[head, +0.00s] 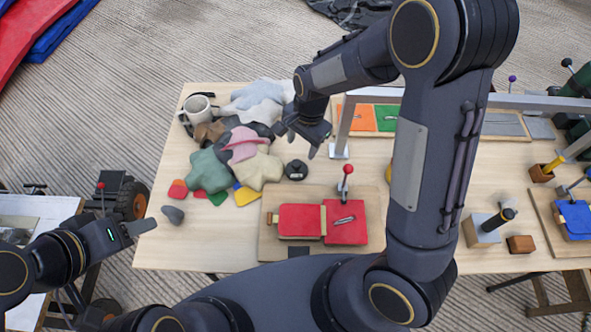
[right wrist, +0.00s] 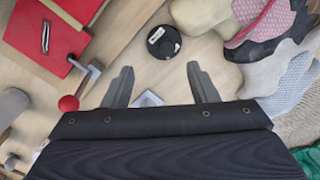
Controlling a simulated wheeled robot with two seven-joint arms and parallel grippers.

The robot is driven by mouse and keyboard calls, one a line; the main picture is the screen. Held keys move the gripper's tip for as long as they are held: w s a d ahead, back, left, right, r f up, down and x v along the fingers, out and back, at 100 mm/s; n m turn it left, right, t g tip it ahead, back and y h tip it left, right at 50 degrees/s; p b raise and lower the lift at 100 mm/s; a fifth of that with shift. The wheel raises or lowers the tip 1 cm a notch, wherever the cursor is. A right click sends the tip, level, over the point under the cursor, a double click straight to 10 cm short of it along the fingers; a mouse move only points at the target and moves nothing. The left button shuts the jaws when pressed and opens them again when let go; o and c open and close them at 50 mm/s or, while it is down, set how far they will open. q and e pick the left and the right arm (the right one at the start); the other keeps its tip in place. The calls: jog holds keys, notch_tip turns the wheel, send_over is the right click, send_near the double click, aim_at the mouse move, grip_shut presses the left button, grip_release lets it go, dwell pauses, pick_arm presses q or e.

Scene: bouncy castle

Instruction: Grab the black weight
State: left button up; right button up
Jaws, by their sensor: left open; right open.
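The black weight (head: 296,170) is a small round dark piece standing on the wooden table, just behind the red panel board. In the right wrist view the weight (right wrist: 164,42) shows from above as a black disc with small white labels, beyond and between the two fingertips. My right gripper (head: 303,140) is open and empty above the table, close to the weight but apart from it. Its spread fingers show in the right wrist view (right wrist: 158,78). My left gripper (head: 136,228) is at the table's left front edge, away from the weight.
A pile of cloths and soft pieces (head: 235,155) lies left of the weight. A board with red panels (head: 345,222) and a red-knobbed lever (head: 347,172) stands in front. A metal frame post (head: 343,130) rises at the right.

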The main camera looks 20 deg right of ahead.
jog(key=m+h, duration=0.1)
send_over(297, 163)
jog(key=f, duration=0.4)
jog(key=shift+s+a+f, duration=0.15)
jog(key=shift+s+f, duration=0.1)
jog(key=shift+f, duration=0.15)
jog(key=f, duration=0.5)
jog(key=f+p, duration=0.1)
jog(key=f, duration=0.1)
jog(key=shift+w+f, duration=0.25)
jog(key=shift+f, duration=0.05)
grip_shut()
